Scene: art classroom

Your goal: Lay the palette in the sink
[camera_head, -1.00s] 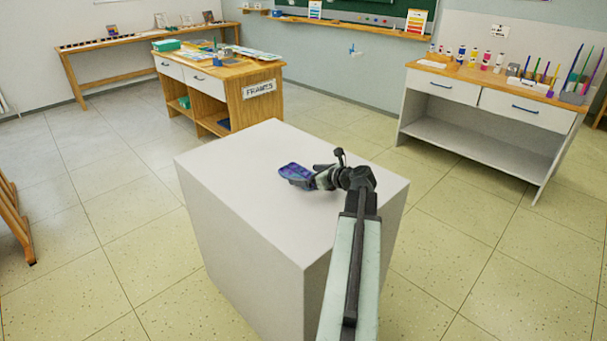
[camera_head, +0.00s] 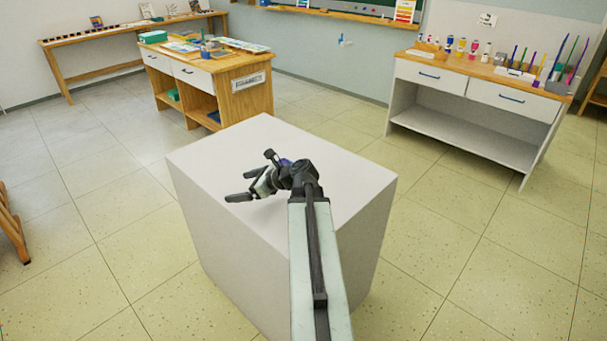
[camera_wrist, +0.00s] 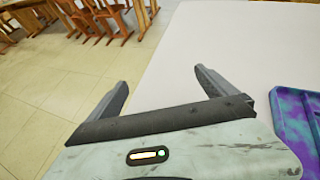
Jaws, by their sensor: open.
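The blue and purple palette (camera_wrist: 297,125) lies on the white block's top, at the right edge of the wrist view and partly cut off. In the head view only a small purple bit of the palette (camera_head: 286,162) shows behind my gripper. My gripper (camera_head: 240,186) is open and empty over the block's top, its fingers pointing left. In the wrist view its two fingers (camera_wrist: 161,80) are spread, with the palette outside them to the right. No sink can be made out in either view.
The white block (camera_head: 225,265) stands alone with tiled floor (camera_head: 100,230) around it. A wooden unit with drawers (camera_head: 245,100) is behind it to the left. A white paint table (camera_head: 470,85) with bottles and brushes stands at the right. A long wooden bench (camera_head: 130,32) runs along the back left wall.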

